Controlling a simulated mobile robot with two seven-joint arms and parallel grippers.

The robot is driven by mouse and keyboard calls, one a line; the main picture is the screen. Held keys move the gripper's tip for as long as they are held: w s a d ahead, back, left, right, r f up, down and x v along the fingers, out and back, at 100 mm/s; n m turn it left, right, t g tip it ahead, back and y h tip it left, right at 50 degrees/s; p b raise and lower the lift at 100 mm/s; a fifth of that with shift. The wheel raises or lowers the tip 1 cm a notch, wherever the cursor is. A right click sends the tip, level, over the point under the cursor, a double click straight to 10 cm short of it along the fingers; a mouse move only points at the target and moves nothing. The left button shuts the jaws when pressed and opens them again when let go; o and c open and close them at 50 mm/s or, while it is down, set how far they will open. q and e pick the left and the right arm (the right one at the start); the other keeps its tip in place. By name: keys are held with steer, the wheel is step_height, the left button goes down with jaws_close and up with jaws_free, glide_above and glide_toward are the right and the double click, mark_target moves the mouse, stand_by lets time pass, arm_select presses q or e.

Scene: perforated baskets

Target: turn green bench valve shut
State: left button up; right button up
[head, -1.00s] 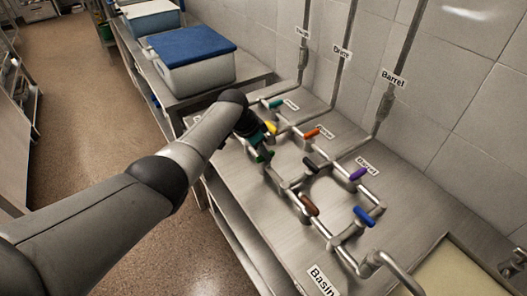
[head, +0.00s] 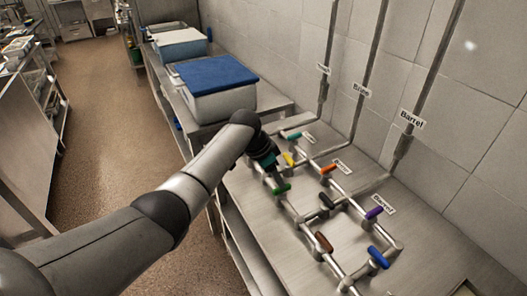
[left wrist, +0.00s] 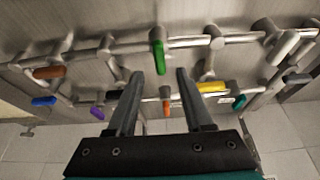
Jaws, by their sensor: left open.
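The green valve handle (head: 281,189) sits on the near pipe run of the bench, lying across the pipe. It also shows in the left wrist view (left wrist: 158,56), where its free end reaches between my fingertips in the picture. My left gripper (head: 270,172) is open, its dark jaws (left wrist: 160,78) pointing down at the pipework. One finger shows on each side of the handle, with gaps; I cannot tell how far the tips are above it. A similar teal handle (head: 295,136) is farther back, also in the left wrist view (left wrist: 239,102). My right gripper is not in view.
Yellow (head: 288,159), orange (head: 328,169), black (head: 326,201), purple (head: 374,212), brown (head: 323,242) and blue (head: 378,257) handles stand close by on the pipes. A blue-lidded bin (head: 217,88) is behind on the bench. A tiled wall (head: 460,130) bounds the right.

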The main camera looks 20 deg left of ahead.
arm_select(q)
steer(key=p+v, duration=0.1)
steer(key=v, duration=0.9)
